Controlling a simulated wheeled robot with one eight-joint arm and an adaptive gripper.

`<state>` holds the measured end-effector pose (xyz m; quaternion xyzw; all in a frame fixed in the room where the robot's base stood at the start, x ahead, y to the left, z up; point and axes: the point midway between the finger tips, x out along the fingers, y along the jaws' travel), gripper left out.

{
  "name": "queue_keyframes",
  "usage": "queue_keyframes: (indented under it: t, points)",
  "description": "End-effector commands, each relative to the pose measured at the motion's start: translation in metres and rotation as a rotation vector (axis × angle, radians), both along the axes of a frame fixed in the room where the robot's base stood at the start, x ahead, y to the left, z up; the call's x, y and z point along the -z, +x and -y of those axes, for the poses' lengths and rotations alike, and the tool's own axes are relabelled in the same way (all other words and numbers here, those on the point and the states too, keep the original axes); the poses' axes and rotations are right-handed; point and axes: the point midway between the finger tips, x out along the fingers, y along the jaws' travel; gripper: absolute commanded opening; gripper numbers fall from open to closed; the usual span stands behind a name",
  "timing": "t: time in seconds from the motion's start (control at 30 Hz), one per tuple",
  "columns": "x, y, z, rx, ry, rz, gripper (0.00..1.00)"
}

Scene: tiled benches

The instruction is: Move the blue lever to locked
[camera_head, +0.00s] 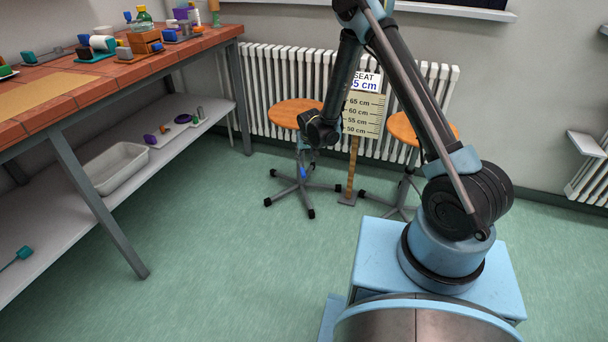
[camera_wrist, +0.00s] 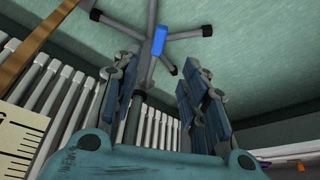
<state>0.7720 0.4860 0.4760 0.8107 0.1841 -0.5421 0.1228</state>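The blue lever (camera_head: 303,173) is small and sits low on the grey column of the left stool (camera_head: 292,112), just above its star foot. In the wrist view the lever (camera_wrist: 159,39) shows bright blue near the stool's hub, beyond my fingertips. I cannot tell its locked or unlocked position. My gripper (camera_head: 320,130) is in front of the left stool's seat, above the lever. In the wrist view my gripper (camera_wrist: 160,68) has its fingers spread apart, with the stool's column (camera_wrist: 139,100) showing between them. Nothing is held.
A height gauge (camera_head: 363,115) with a "SEAT" card, its first digit hidden, stands right of the left stool. A second stool (camera_head: 405,130) is partly behind my arm. A radiator (camera_head: 270,75) runs behind. A tiled bench (camera_head: 60,92) stands left. The green floor in front is clear.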

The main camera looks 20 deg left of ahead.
Motion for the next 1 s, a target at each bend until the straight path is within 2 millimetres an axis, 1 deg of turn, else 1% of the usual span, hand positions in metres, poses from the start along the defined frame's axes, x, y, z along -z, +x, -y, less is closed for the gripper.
queue_keyframes:
  t: [0.1, 1.0]
  points:
    - [0.015, 0.006, -0.002, 0.000, 0.000, 0.000, 0.40]
    - [0.123, 0.046, -0.022, 0.001, 0.000, 0.000, 0.40]
